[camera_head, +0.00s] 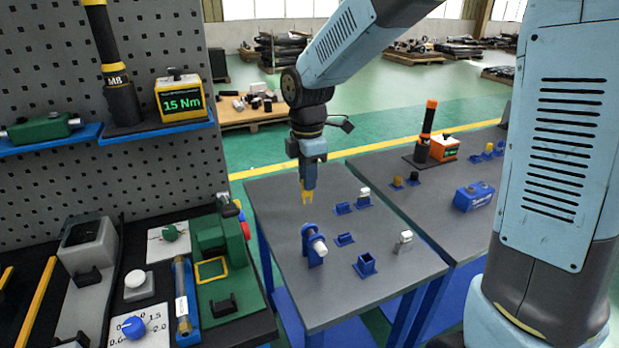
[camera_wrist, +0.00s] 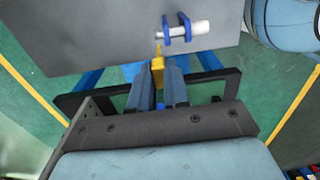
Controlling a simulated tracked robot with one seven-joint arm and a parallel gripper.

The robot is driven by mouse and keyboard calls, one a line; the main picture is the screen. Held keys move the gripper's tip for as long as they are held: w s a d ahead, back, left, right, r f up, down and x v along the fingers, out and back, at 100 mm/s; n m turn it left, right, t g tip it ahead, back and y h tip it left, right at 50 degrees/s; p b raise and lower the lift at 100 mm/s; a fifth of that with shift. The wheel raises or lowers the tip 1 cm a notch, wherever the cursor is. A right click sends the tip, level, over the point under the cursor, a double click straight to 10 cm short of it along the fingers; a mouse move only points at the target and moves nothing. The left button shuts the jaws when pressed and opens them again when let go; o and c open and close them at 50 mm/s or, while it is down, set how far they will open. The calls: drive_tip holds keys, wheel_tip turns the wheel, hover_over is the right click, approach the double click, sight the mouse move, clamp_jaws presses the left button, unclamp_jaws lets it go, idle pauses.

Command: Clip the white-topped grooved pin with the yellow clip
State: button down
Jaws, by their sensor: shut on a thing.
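The white-topped pin (camera_head: 319,246) lies roughly level in a blue stand (camera_head: 308,232) on the grey table. In the wrist view the pin's white top (camera_wrist: 202,28) points right, and its thin metal end sticks out left of the blue stand (camera_wrist: 166,30). My gripper (camera_head: 307,184) is above the table, behind the stand. It is shut on the yellow clip (camera_head: 307,197), whose prongs point down in the head view. In the wrist view the clip (camera_wrist: 158,70) sits between the fingers, its tip close to the pin's thin end. Contact cannot be told. The groove is too small to see.
Small blue holders (camera_head: 366,265) and white-topped pieces (camera_head: 403,238) stand on the table's right part. A second table with an orange-topped tool (camera_head: 429,118) and a blue box (camera_head: 473,196) adjoins at right. A workbench with a green fixture (camera_head: 222,262) is at left.

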sight(308, 195)
drive_tip(key=shift+f, duration=0.2)
drive_tip(key=shift+f, duration=2.75)
drive_tip(key=shift+f, duration=1.7)
drive_tip(key=c, duration=1)
unclamp_jaws()
drive_tip(key=shift+c, duration=0.2)
drive_tip(key=shift+r, duration=0.1)
drive_tip(key=shift+r, duration=2.4)
